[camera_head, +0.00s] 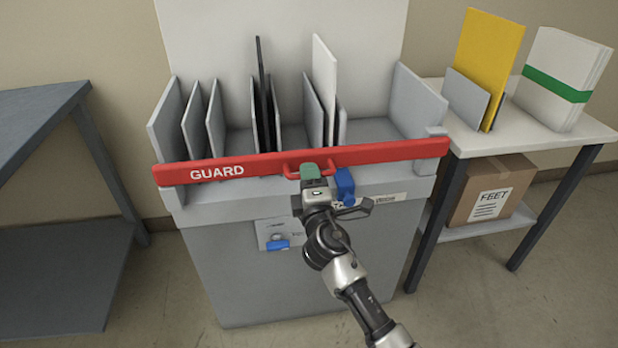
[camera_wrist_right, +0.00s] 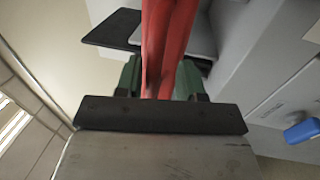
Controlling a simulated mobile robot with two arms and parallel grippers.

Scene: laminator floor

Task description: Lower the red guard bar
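The red guard bar (camera_head: 400,151), marked GUARD, spans the front of the grey machine (camera_head: 300,270) from side to side, in front of the upright dividers. It has a small red handle near its middle. My right gripper (camera_head: 310,172) is at this handle, with a green fingertip over it. In the right wrist view, red (camera_wrist_right: 165,50) passes between the two green fingertips (camera_wrist_right: 160,82), which appear to press on it from both sides. The inner contact is partly hidden. My left gripper is in neither view.
Several panels stand in the machine's slots, including a black sheet (camera_head: 260,75) and a white one (camera_head: 325,75). A table (camera_head: 45,120) stands left. A side table (camera_head: 540,138) at right carries a yellow board (camera_head: 490,55) and a white stack (camera_head: 560,65), with a cardboard box (camera_head: 490,190) below.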

